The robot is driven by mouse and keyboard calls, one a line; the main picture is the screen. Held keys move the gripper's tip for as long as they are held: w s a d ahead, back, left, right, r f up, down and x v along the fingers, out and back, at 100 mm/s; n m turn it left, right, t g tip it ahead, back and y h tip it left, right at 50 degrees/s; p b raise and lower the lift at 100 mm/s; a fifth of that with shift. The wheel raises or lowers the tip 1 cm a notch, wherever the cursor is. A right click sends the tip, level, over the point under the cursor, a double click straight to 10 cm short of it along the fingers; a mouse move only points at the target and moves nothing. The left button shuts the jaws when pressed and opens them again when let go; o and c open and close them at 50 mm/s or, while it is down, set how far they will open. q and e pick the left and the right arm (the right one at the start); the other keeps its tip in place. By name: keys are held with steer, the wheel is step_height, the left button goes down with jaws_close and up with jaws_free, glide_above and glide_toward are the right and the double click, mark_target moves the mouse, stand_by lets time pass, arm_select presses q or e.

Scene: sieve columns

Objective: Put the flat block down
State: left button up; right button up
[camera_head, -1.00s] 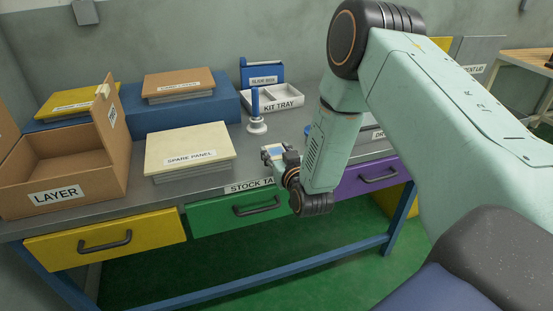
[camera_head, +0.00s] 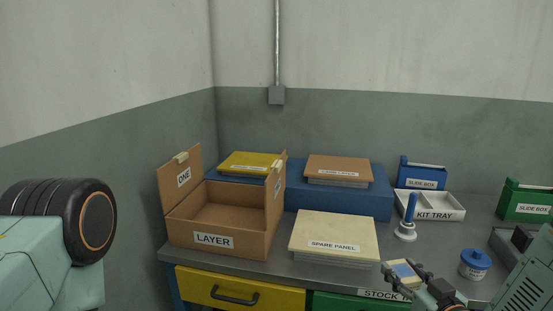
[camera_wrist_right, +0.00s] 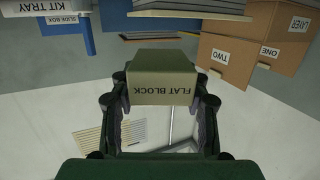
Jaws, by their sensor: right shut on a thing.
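The flat block (camera_wrist_right: 162,88), tan and labelled FLAT BLOCK, sits between the fingers of my right gripper (camera_wrist_right: 161,78) in the right wrist view. The gripper is shut on it. In the head view the block (camera_head: 402,273) shows cream with a blue patch, and my right gripper (camera_head: 412,276) holds it near the table's front edge, by the STOCK label. I cannot tell its height above the table. Part of my left arm shows at the left, but its gripper is out of view.
On the table (camera_head: 445,253) are an open LAYER box (camera_head: 250,241), the SPARE PANEL stack (camera_head: 335,232), a white KIT TRAY (camera_head: 446,214), a blue-handled stamp-like tool (camera_head: 407,228) and a blue-lidded jar (camera_head: 475,264). Bare grey tabletop shows between the tool and jar.

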steer(key=s+a+n+g+y, duration=0.2)
steer(key=s+a+n+y, duration=0.25)
steer(key=s+a, duration=0.65)
steer(key=w+d+m+h, duration=0.1)
steer(key=w+d, duration=0.2)
steer(key=w, duration=0.1)
steer(key=w+d+m+t+h, duration=0.1)
steer(key=w+d+m+h, duration=0.1)
steer(key=w+d, duration=0.1)
steer(key=w+d+m+t+h, duration=0.1)
steer(key=w+d+h, duration=0.1)
steer(key=w+d, duration=0.2)
steer(key=shift+w+d+r+m, duration=0.15)
steer(key=shift+w+d+m, duration=0.15)
steer(key=shift+d, duration=0.35)
steer(key=w+d+m+h, duration=0.4)
steer(key=d+h, duration=0.2)
steer(key=d, duration=0.2)
steer(key=shift+w+d+r, duration=0.4)
steer(key=shift+r, duration=0.05)
steer(key=shift+m, duration=0.25)
